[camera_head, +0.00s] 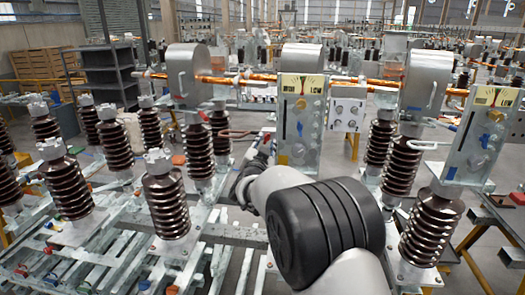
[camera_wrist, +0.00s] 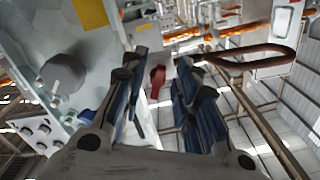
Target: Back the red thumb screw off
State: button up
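The red thumb screw (camera_wrist: 157,79) shows in the wrist view as a small red piece at a grey metal panel, between my fingers. My gripper (camera_wrist: 164,70) is open, with blue-sided fingers to the left and right of the screw. A gap shows on both sides of the red piece, so I see no contact. In the head view a small red spot (camera_head: 265,138) shows at the left edge of the middle panel, probably the same screw. My arm covers much of that area there, and my fingers are hard to make out.
A copper-coloured loop handle (camera_wrist: 255,57) sticks out close to my right finger. A round grey knob (camera_wrist: 63,73) is on the panel at left. Brown ribbed insulators (camera_head: 165,203) stand around on metal frames. Another panel (camera_head: 478,135) stands at right.

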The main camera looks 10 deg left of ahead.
jog(key=s, duration=1.2)
jog(key=shift+a, duration=0.2)
